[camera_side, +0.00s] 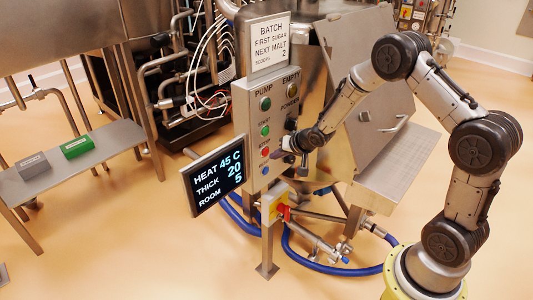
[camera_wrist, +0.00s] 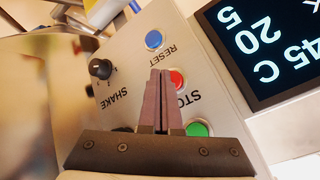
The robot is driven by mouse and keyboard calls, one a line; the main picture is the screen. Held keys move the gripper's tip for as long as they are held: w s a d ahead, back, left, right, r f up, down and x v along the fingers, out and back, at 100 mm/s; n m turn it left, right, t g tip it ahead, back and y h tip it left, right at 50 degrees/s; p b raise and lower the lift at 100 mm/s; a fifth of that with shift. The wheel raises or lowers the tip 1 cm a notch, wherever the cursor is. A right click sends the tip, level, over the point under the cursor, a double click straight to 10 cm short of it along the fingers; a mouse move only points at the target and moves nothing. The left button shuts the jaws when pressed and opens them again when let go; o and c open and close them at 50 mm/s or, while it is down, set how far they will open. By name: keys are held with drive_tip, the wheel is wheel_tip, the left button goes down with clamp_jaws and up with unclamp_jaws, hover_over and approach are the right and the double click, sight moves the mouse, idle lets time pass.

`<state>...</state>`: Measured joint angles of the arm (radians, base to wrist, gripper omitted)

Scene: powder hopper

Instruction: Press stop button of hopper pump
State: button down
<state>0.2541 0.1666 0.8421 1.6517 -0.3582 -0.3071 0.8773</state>
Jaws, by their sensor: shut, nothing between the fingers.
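The red stop button (camera_side: 265,152) is on the grey control panel (camera_side: 245,120) of the hopper, between the green start button (camera_side: 265,131) and the blue reset button (camera_side: 265,170). My gripper (camera_side: 276,154) is in front of the panel, just right of the stop button. In the wrist view my gripper (camera_wrist: 160,71) is shut and empty. Its fingertips appear beside the red button (camera_wrist: 177,79), which is partly covered by a finger. The blue button (camera_wrist: 153,39) lies beyond the tips and the green one (camera_wrist: 198,128) lies right of the fingers. I cannot tell whether the tips touch the panel.
A black shake knob (camera_wrist: 100,69) sits left of the fingers in the wrist view. A dark display (camera_side: 213,178) juts out below left of the panel. A red-yellow switch (camera_side: 275,207) is below. A bench (camera_side: 110,140) holds green and grey blocks at left.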

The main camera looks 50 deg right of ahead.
drive_tip(key=shift+s, duration=2.5)
drive_tip(key=w+a+r+n+t, duration=0.1)
drive_tip(key=a+r, duration=0.1)
drive_tip(key=r, duration=0.5)
drive_tip(key=w+a+r+t, duration=0.1)
drive_tip(key=w+r+t, duration=0.1)
drive_tip(key=r, duration=0.5)
drive_tip(key=s+a+r+n, duration=0.2)
drive_tip(key=s+a+r, duration=0.2)
drive_tip(key=s+r, duration=0.7)
drive_tip(key=s+a+f+n+g, duration=0.1)
drive_tip(key=s+a+n+g, duration=0.1)
drive_tip(key=s, duration=0.8)
drive_tip(key=s+a+f+n+g+y, duration=0.1)
drive_tip(key=s+f+n+g, duration=0.1)
drive_tip(key=s, duration=0.9)
drive_tip(key=shift+a+f+n+g, duration=0.2)
drive_tip(key=shift+a+n+g, duration=0.15)
drive_tip(key=shift+n+g, duration=0.6)
